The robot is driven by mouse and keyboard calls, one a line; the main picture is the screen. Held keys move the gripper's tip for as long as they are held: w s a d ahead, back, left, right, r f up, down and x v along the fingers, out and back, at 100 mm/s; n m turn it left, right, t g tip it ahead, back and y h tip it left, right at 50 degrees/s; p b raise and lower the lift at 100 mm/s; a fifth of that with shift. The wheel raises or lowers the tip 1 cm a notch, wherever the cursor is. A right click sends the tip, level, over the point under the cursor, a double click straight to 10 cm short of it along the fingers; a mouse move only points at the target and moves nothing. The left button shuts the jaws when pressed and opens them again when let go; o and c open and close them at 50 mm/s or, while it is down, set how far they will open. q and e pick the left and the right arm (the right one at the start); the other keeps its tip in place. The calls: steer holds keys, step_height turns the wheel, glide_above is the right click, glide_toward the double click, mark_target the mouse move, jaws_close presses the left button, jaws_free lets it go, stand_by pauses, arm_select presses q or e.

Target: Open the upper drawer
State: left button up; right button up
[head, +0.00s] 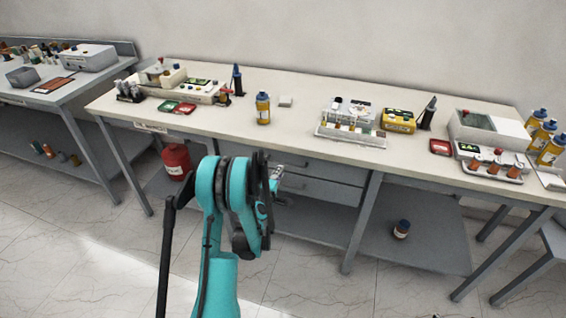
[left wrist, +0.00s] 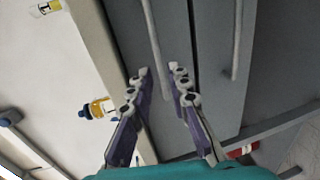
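The upper drawer (head: 325,169) is a grey front under the white bench top, above a similar lower drawer (head: 322,189). It looks closed. My left gripper (head: 278,173) is at the left part of the drawer fronts, partly hidden by my teal arm. In the left wrist view my left gripper (left wrist: 159,72) is open, its two fingers apart. The upper drawer's bar handle (left wrist: 153,35) runs lengthwise between the fingertips in the picture; I cannot tell whether it is within their reach. The lower drawer's handle (left wrist: 237,40) lies to the right. My right gripper is not in view.
The bench top (head: 225,118) holds a yellow bottle (head: 263,108), a tube rack (head: 350,133) and other lab items. A red canister (head: 176,160) stands on the lower shelf to the left. A dark bottle (head: 401,229) sits on the shelf at right. The front floor is clear.

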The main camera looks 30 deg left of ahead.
mark_target(285, 165)
arm_select(q)
steer(key=b+x, duration=0.1)
steer(key=x, duration=0.6)
steer(key=shift+w, duration=0.15)
steer(key=shift+d, duration=0.1)
jaws_close()
